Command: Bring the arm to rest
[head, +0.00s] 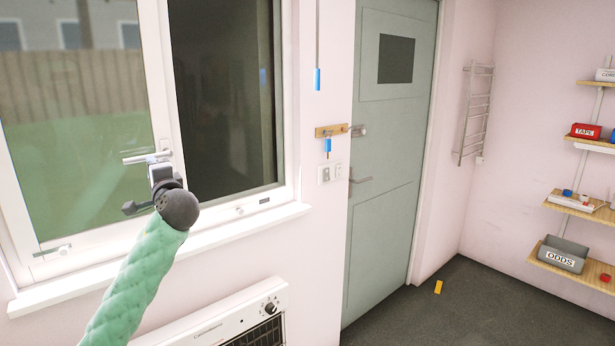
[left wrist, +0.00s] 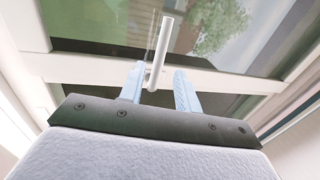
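My left arm, in a green padded sleeve, comes up from the lower left in the head view. Its gripper (head: 159,166) is raised in front of the window, close to a pale window handle (head: 143,156). In the left wrist view the two light blue fingers of the gripper (left wrist: 159,72) stand apart. The bar of the handle (left wrist: 162,45) shows between and beyond them. I cannot tell whether either finger touches the handle. My right gripper is not in view.
The window sill (head: 220,233) runs below the arm, with a white heater (head: 225,320) under it. To the right are a key rack (head: 331,130), a grey-green door (head: 385,200) and shelves (head: 575,208). A yellow block (head: 438,287) lies on the dark floor.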

